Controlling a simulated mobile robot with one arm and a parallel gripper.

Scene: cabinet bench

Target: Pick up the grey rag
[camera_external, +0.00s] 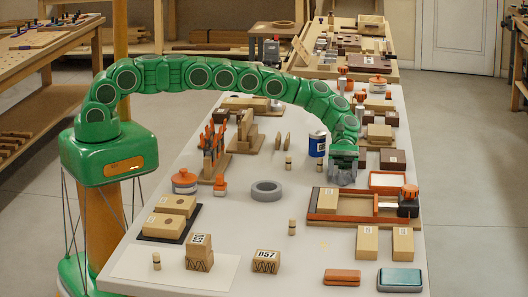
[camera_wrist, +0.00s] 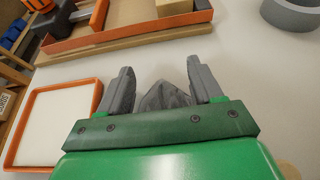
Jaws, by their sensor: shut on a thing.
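The grey rag (camera_wrist: 165,97) shows in the wrist view as a bunched, pointed piece of dark grey cloth between the two grey fingers of my gripper (camera_wrist: 160,66). The gripper is shut on it, with the fingers still some way apart around the cloth. Its lower part is hidden by the green wrist plate. In the external view my gripper (camera_external: 343,172) points down at the middle right of the white table (camera_external: 240,222). There the rag cannot be told apart from the grey fingers. I cannot tell whether it touches the table.
An orange-rimmed white tray (camera_external: 388,180) and a long orange-edged wooden tray (camera_external: 340,217) lie right of and in front of the gripper. A blue can (camera_external: 317,144) stands close on its left. A grey ring (camera_external: 266,191) lies farther left, with bare tabletop around it.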

